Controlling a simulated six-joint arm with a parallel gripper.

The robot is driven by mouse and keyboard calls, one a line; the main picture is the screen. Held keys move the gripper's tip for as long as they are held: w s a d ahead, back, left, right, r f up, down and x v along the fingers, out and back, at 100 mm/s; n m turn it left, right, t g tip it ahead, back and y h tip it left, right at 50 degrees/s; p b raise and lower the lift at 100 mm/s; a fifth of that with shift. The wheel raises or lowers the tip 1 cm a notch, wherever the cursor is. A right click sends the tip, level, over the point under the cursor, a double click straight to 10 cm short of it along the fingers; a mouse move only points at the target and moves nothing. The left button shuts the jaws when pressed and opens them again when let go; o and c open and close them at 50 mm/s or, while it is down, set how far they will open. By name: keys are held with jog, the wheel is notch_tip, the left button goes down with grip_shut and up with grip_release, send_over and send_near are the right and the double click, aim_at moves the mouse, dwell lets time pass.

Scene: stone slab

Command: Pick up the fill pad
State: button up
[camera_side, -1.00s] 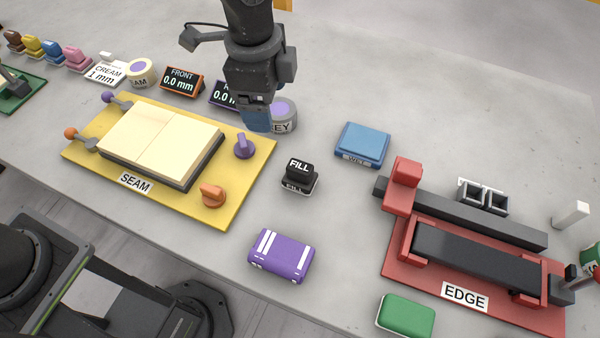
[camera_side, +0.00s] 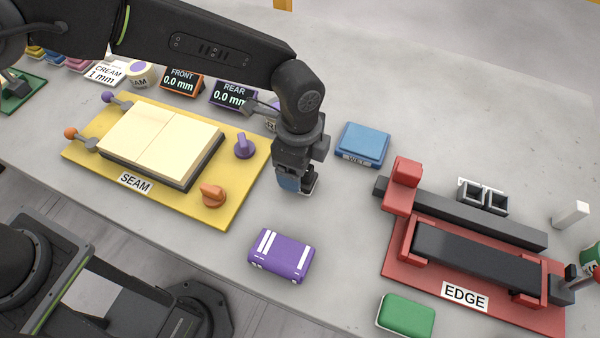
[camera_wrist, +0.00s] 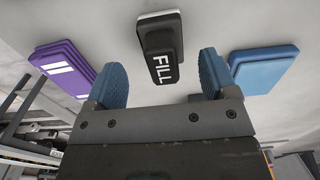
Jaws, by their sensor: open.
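The fill pad (camera_wrist: 160,42) is a small black block with a raised grip lettered FILL and a pale base. In the wrist view it lies ahead of my gripper (camera_wrist: 162,82), centred between the two blue fingertips. The fingers are apart and nothing is between them that I can see being held. In the side view my gripper (camera_side: 296,188) is low over the pad's place on the slab. It hides most of the pad, and only a dark and pale edge (camera_side: 312,184) shows to its right.
A purple block (camera_side: 281,256) stands in front and a blue pad (camera_side: 362,145) behind right. The yellow SEAM fixture (camera_side: 240,190) is at left, the red EDGE fixture (camera_side: 395,262) at right. A green block (camera_side: 406,315) lies at front right. Bare slab surrounds the fill pad.

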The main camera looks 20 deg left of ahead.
notch_tip(320, 180, down, 5)
jog(key=shift+w+r, duration=0.15)
jog(key=c, duration=1)
